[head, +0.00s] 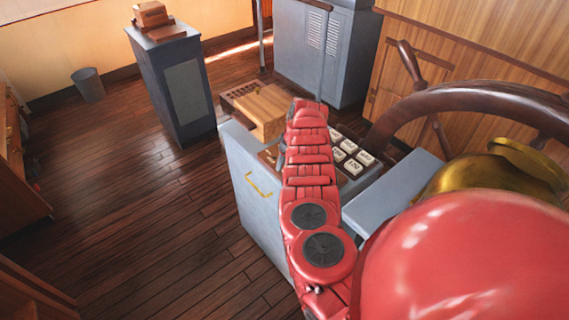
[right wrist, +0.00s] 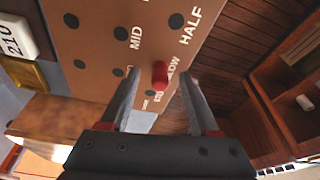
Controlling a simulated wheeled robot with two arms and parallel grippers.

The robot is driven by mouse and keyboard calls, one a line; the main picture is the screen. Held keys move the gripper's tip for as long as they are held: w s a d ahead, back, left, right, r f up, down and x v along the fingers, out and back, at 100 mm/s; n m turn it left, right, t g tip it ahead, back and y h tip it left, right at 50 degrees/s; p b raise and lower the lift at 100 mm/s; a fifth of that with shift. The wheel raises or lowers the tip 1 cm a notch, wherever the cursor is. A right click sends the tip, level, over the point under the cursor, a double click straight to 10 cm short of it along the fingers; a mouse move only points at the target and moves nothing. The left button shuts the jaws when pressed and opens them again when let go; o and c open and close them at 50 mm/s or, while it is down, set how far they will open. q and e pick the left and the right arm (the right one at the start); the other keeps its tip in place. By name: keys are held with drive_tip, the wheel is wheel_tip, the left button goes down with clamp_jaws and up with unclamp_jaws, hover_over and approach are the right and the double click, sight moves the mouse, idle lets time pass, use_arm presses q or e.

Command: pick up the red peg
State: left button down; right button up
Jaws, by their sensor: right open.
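The red peg (right wrist: 160,75) stands in a brown board (right wrist: 115,45) with dark holes and labels such as MID, HALF and SLOW, seen in the right wrist view. My right gripper (right wrist: 160,80) is open, with one finger on each side of the peg in that view. I cannot tell whether the fingers touch it. In the head view my red right arm reaches over the grey console (head: 250,185) and hides the peg. My left gripper is not in view.
White numbered tiles (head: 350,167) lie right of the arm. A ship's wheel (head: 480,97) and a brass housing (head: 480,180) are at the right. Open wooden floor (head: 150,220) lies left.

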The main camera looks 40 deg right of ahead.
clamp_jaws()
drive_tip(key=shift+r, duration=0.15)
idle(0.4)
